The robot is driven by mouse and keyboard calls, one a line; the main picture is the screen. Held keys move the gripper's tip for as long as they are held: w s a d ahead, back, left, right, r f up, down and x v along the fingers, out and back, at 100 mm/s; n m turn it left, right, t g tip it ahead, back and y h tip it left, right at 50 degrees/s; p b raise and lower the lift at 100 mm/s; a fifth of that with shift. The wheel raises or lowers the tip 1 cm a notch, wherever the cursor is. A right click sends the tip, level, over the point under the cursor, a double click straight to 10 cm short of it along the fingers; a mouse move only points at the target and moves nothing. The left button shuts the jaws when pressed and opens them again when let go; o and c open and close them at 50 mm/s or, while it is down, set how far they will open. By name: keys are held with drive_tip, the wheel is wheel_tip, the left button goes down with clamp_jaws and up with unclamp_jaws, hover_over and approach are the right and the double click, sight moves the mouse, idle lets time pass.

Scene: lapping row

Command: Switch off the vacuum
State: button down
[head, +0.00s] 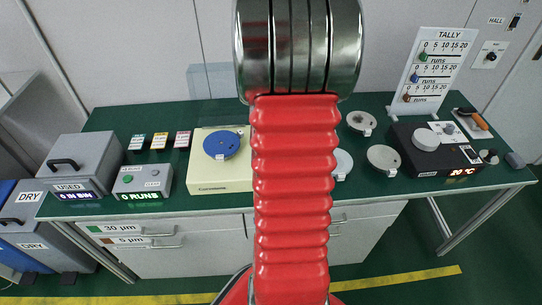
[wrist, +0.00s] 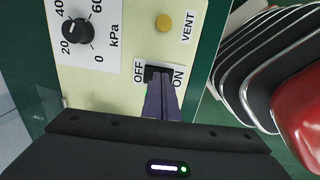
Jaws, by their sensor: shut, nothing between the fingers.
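In the wrist view, a cream panel (wrist: 110,77) carries a small black switch (wrist: 152,71) between the labels OFF and ON. My gripper (wrist: 160,82) is shut and empty, its dark fingertips over the switch, hiding part of it. I cannot tell whether they touch it or which way the switch is set. The panel also has a black knob (wrist: 76,32) on a kPa scale and a yellow button (wrist: 165,21) marked VENT. In the head view, a cream box (head: 221,182) with a blue disc (head: 222,145) stands on the bench; my arm hides its right side and my gripper.
On the green bench (head: 104,118) stand a grey USED bin (head: 84,155), a RUNS counter (head: 143,178) and several small labelled boxes left of the cream box. Round pale discs (head: 384,158), a temperature unit (head: 430,160) and a TALLY board (head: 436,65) stand to the right.

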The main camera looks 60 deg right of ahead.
drive_tip(key=shift+r, duration=0.15)
drive_tip(key=shift+r, duration=0.65)
wheel_tip(320, 180, up, 12)
drive_tip(key=s+a, duration=0.1)
drive_tip(key=shift+a+r, duration=0.15)
drive_tip(key=shift+w+d, duration=0.35)
drive_tip(key=shift+d, duration=0.3)
drive_tip(key=f, duration=0.4)
drive_tip(key=d+f, duration=0.1)
drive_tip(key=f, duration=0.4)
drive_tip(key=w+f, duration=0.1)
drive_tip(key=f, duration=0.4)
drive_tip(key=shift+d, duration=0.15)
